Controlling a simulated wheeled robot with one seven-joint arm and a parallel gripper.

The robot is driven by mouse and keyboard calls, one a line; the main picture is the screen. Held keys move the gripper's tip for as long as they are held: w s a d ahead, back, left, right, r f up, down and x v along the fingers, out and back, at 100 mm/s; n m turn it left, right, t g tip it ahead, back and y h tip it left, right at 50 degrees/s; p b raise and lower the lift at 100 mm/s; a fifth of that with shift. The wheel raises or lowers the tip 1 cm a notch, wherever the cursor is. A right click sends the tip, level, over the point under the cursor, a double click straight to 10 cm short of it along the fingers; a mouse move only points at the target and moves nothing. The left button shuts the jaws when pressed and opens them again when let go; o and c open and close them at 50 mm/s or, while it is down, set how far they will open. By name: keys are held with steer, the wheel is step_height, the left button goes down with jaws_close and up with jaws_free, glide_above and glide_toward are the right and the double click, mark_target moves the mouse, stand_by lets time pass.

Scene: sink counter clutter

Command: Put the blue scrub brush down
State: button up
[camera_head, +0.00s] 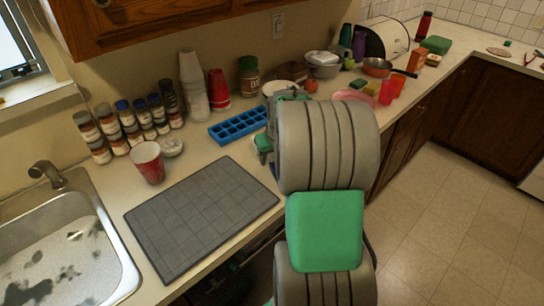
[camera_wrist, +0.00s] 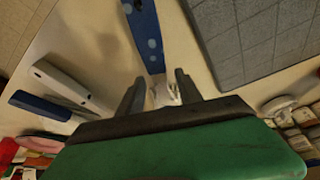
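In the wrist view, a long blue piece with pale spots, apparently the scrub brush (camera_wrist: 146,35), runs from the top edge down to my fingertips. A small whitish part shows between the fingers; whether it belongs to the brush is unclear. My gripper (camera_wrist: 159,76) has its two dark fingers apart, with visible gaps beside the blue piece. I cannot tell whether the brush touches the counter (camera_wrist: 90,35); a soft shadow lies to its left. In the head view my arm hides the brush.
A grey mat (camera_head: 200,215) lies between the sink (camera_head: 65,245) and my arm. A blue ice tray (camera_head: 238,125) and red cup (camera_head: 147,160) stand behind it. A pale handled item (camera_wrist: 70,88) and a dark blue one (camera_wrist: 40,106) lie left in the wrist view.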

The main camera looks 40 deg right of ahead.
steer(key=shift+o, duration=0.6)
steer(key=shift+r, duration=0.45)
steer(key=b+v, duration=0.2)
steer(key=v, duration=0.9)
steer(key=s+a+f+n, duration=0.1)
steer(key=s+a, duration=0.3)
steer(key=a, duration=0.4)
steer(key=s+a+f+n, duration=0.1)
steer(key=s+a+f, duration=0.2)
steer(key=a, duration=0.5)
steer(key=s+a+f+y, duration=0.1)
steer(key=s+a+f, duration=0.1)
steer(key=s+a, duration=0.4)
steer(key=shift+a+f+n, duration=0.25)
steer(key=shift+a+n, duration=0.15)
steer(key=shift+a, duration=0.75)
steer(key=shift+s, duration=0.1)
